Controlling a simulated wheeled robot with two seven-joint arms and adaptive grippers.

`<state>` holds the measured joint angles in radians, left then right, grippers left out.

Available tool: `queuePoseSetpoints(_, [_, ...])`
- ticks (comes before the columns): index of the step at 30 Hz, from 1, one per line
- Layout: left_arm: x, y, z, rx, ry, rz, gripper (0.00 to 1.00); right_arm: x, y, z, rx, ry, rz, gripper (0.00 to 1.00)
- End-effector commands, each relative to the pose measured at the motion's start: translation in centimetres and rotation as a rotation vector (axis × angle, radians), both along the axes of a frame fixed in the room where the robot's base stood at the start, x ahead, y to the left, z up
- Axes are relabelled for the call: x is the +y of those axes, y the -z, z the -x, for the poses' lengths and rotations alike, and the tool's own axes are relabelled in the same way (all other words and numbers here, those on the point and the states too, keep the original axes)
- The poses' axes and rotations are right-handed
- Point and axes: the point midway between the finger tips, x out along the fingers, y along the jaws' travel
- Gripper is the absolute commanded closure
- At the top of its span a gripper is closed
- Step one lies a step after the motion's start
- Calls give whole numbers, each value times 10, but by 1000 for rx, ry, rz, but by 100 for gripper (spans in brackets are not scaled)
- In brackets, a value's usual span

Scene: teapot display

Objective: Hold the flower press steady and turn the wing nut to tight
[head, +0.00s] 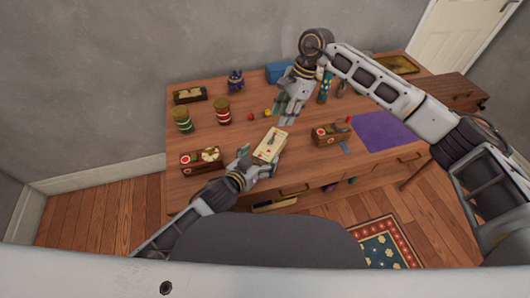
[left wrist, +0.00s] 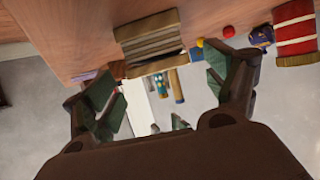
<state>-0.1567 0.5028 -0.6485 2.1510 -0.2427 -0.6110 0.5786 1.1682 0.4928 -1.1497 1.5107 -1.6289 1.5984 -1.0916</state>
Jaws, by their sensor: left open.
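The flower press (head: 270,145) is a cream-topped block on the wooden table, near its front edge. Small dark marks show on its top; the wing nut is too small to make out clearly. In the left wrist view the press (left wrist: 150,38) shows its layered brown side, ahead of the fingers. My left gripper (head: 254,158) is at the near left side of the press.
Wooden boxes with red marks stand left (head: 198,161) and right (head: 326,137) of the press. Red-and-green jars (head: 222,113), small balls (head: 267,113) and a blue box (head: 278,73) are behind. A purple mat (head: 383,135) lies at right. Table around the jars is partly clear.

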Motion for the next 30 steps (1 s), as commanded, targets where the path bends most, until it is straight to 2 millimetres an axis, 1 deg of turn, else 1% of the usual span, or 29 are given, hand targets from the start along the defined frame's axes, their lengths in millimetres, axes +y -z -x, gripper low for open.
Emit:
queuePoseSetpoints(6, [-8,6,-16,-1,-1,0,14,0,0,0,0,0,0,64])
queuePoseSetpoints(13, [-15,13,-29,0,0,0,14,0,0,0,0,0,0,64])
queuePoseSetpoints(18, [-17,15,-34,-1,0,0,14,0,0,0,0,0,0,64])
queuePoseSetpoints(27, [-17,15,-34,0,0,0,14,0,0,0,0,0,0,64])
queuePoseSetpoints(28, [-17,15,-34,0,0,0,16,0,0,0,0,0,0,64])
queuePoseSetpoints(30, [-17,15,-34,0,0,0,25,0,0,0,0,0,0,64])
